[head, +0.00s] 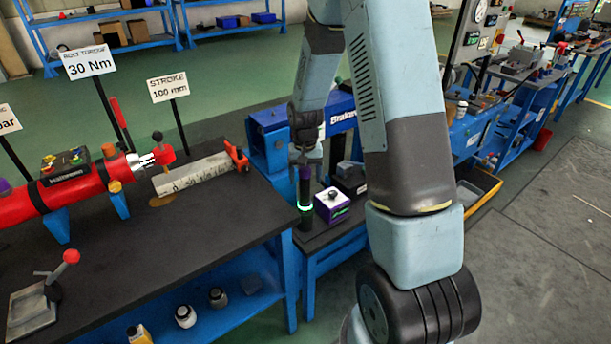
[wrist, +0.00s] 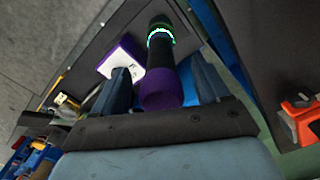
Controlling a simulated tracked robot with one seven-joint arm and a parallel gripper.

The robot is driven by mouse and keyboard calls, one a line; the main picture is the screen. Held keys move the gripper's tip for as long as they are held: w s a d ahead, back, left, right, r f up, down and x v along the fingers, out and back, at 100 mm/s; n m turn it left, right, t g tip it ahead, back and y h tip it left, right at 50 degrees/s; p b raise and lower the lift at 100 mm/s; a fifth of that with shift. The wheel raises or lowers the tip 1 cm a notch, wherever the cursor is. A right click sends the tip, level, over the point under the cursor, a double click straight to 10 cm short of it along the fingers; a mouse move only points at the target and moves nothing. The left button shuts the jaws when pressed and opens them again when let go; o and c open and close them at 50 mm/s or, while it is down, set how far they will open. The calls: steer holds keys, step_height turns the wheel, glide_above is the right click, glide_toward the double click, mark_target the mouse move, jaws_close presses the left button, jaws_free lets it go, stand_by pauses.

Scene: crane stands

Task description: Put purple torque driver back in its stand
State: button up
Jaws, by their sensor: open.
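The torque driver (head: 305,192) is dark with a purple top and a glowing green ring low on its body. It is upright over the small side bench; I cannot tell whether its lower end is seated in anything. In the wrist view the driver (wrist: 160,82) runs between my fingers, its purple end nearest the camera. My gripper (wrist: 165,88) is open, with one finger on each side of the driver; contact is not clear. In the head view my gripper (head: 305,158) is above the driver's top, partly hidden by dark links. No stand can be clearly made out.
A purple box with a white top (head: 331,205) sits close beside the driver, with a dark grey device (head: 350,178) behind it. The large black bench (head: 150,240) carries a red cylinder (head: 85,185).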

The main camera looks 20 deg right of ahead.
steer(key=shift+r, duration=0.1)
steer(key=shift+r, duration=2.45)
steer(key=shift+w, duration=0.1)
step_height(320, 180, up, 13)
steer(key=s+r+n+t, duration=0.1)
steer(key=s+r+t, duration=0.2)
steer(key=s+r, duration=0.95)
steer(key=s+r+n+t, duration=0.1)
steer(key=s+r+t, duration=0.1)
steer(key=s, duration=1.3)
steer(key=shift+s+t, duration=0.2)
steer(key=shift+t, duration=0.2)
steer(key=shift+r, duration=0.1)
